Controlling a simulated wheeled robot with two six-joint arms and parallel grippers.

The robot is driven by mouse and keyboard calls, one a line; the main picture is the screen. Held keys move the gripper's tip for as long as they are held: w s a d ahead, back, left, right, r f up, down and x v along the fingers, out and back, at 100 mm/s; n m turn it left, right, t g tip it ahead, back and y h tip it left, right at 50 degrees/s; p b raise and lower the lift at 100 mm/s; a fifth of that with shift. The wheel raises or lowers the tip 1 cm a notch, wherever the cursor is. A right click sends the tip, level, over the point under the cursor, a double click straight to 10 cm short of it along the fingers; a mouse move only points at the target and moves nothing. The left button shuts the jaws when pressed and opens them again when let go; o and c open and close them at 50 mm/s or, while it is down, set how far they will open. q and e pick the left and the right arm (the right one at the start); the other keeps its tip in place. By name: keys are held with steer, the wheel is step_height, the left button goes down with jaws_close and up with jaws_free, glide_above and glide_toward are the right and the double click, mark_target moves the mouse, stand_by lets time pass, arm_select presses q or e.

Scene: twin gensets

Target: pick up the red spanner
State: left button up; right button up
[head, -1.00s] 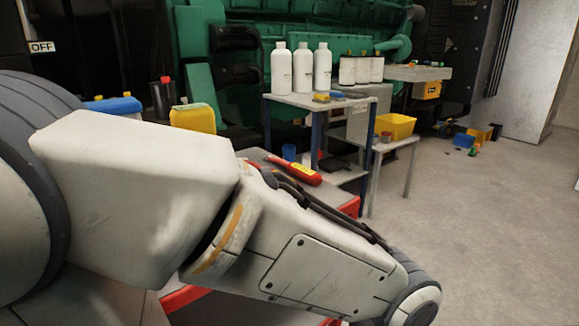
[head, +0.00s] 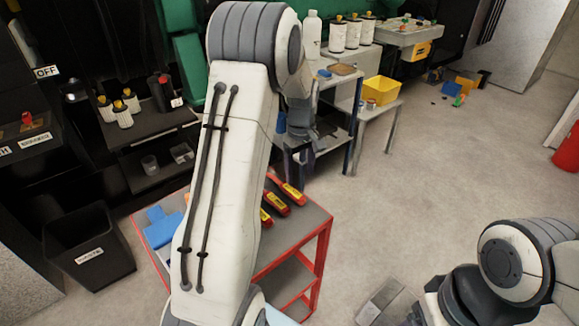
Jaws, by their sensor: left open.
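Red tools with yellow labels lie side by side on the grey top of a red-framed cart (head: 306,222). The farthest is at the back edge (head: 289,189), another is in front of it (head: 276,203), and a third is mostly hidden behind my left arm. I cannot tell which one is the red spanner. My left gripper (head: 308,150) is open and empty, pointing down, above and beyond the cart's back edge. It is small and dark, partly against the shelf. My right arm is at the lower right; its gripper end (head: 384,301) is unclear.
Blue objects (head: 160,228) lie at the cart's left. A grey side table with a yellow bin (head: 382,91) and a shelf with a white bottle (head: 311,36) stand behind. A black bin (head: 88,247) is at left.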

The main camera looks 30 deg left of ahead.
arm_select(q)
steer(key=a+r+n+p, duration=0.1)
steer(key=a+n, duration=0.1)
steer(key=a, duration=0.2)
glide_above(289, 187)
steer(key=f, duration=0.4)
steer(key=shift+s+p, duration=0.35)
steer(key=shift+s, duration=0.05)
steer(key=shift+w+f+p, duration=0.2)
steer(key=shift+f+p, duration=0.1)
steer(key=shift+f, duration=1.25)
steer(key=shift+w+f+p, duration=0.2)
steer(key=shift+f+p, duration=0.1)
steer(key=shift+f, duration=1.25)
jaws_close()
arm_select(e)
step_height(289, 187, up, 4)
steer(key=shift+r, duration=0.1)
